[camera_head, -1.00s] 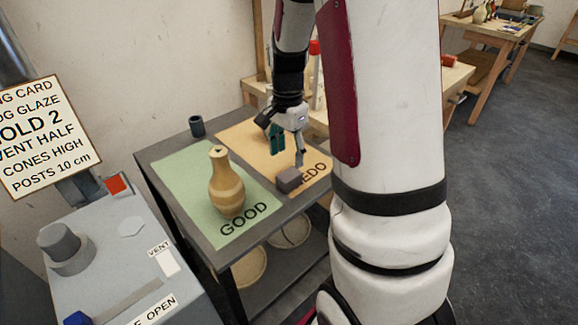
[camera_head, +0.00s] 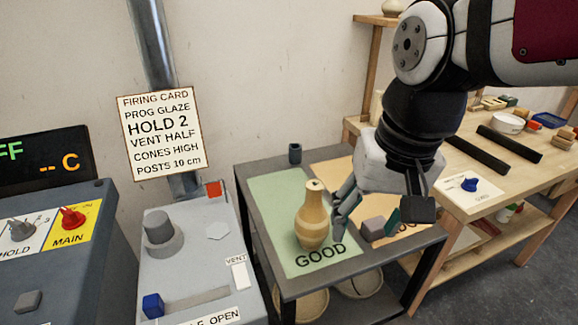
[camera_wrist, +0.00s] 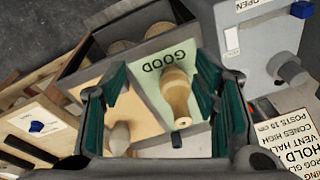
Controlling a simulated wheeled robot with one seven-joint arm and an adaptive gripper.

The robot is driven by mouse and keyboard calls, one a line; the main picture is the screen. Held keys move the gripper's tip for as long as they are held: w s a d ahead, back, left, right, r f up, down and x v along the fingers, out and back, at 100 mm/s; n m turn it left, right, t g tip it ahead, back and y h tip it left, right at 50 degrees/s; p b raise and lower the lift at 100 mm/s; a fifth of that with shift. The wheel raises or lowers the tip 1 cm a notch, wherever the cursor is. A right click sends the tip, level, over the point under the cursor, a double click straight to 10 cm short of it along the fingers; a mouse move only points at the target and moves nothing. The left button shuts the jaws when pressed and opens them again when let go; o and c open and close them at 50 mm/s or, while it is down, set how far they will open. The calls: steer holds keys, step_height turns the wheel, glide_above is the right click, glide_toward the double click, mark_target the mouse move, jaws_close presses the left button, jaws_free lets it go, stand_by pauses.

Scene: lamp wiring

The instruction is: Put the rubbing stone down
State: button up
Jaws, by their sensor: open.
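The rubbing stone, which I take to be the small grey block (camera_head: 373,228), lies on the front part of the orange mat (camera_head: 343,170), beside its partly hidden lettering. My gripper (camera_head: 366,214) is open, with nothing seen between its fingers. In the head view its fingers overlap the area around the block; whether they touch it I cannot tell. In the wrist view the open gripper (camera_wrist: 162,78) points at the table, with the tan vase (camera_wrist: 177,95) toward its right finger. A pale grey object (camera_wrist: 119,137) shows there on the orange mat; I cannot tell what it is.
The tan vase (camera_head: 312,218) stands upright on the green GOOD mat (camera_head: 272,205), close left of my gripper. A small dark cup (camera_head: 295,153) stands at the table's back. A grey control box (camera_head: 190,250) is at left, a wooden workbench (camera_head: 480,190) at right.

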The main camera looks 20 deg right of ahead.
steer(key=s+a+n, duration=0.2)
steer(key=s+n, duration=0.2)
steer(key=s, duration=0.2)
steer(key=shift+s+a+f+t, duration=0.15)
steer(key=shift+f+t, duration=0.1)
steer(key=shift+t, duration=0.05)
step_height(320, 180, up, 8)
steer(key=t+p, duration=0.1)
steer(key=p, duration=0.5)
steer(key=shift+t+p, duration=0.3)
